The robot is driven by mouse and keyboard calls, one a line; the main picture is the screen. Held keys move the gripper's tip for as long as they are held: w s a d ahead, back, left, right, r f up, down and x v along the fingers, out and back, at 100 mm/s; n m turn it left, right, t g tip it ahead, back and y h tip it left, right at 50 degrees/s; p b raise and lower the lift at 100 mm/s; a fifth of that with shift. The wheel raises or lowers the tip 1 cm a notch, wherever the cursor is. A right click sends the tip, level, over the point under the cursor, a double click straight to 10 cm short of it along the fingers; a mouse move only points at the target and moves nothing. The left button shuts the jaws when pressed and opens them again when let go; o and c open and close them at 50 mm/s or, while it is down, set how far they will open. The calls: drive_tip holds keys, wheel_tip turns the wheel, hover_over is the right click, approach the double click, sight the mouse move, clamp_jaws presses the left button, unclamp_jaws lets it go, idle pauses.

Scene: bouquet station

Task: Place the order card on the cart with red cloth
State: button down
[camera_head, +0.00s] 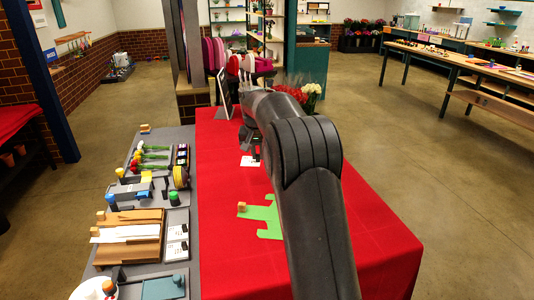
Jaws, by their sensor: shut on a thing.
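My gripper (252,150) is over the far half of the cart with red cloth (222,180), partly hidden by my own dark arm. A small white card (250,162) with dark marks, which looks like the order card, shows right at the fingertips. The gripper is shut on it. I cannot tell whether the card touches the cloth or hangs just above it.
A green flat piece (265,214) with a wooden block (241,206) lies nearer on the red cloth. A tilted framed panel (224,95) and flowers (308,95) stand at the far end. A grey counter (118,190) with flowers, tools and cards adjoins the left side.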

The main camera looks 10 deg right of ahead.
drive_tip(key=s+d+r+m, duration=0.1)
drive_tip(key=d+r, duration=0.1)
drive_tip(key=d, duration=0.6)
drive_tip(key=w+a+f, duration=0.2)
drive_tip(key=a, duration=0.1)
drive_tip(key=w+a+f, duration=0.1)
drive_tip(key=a+f, duration=0.1)
drive_tip(key=a, duration=0.1)
drive_tip(key=w+a+f, duration=0.2)
drive_tip(key=a, duration=0.1)
drive_tip(key=shift+w+f, duration=0.35)
drive_tip(key=shift+a+f, duration=0.1)
drive_tip(key=shift+f, duration=1.95)
drive_tip(key=shift+f, duration=0.2)
drive_tip(key=c, duration=1.4)
unclamp_jaws()
drive_tip(key=shift+c, duration=0.2)
drive_tip(key=shift+r, duration=0.1)
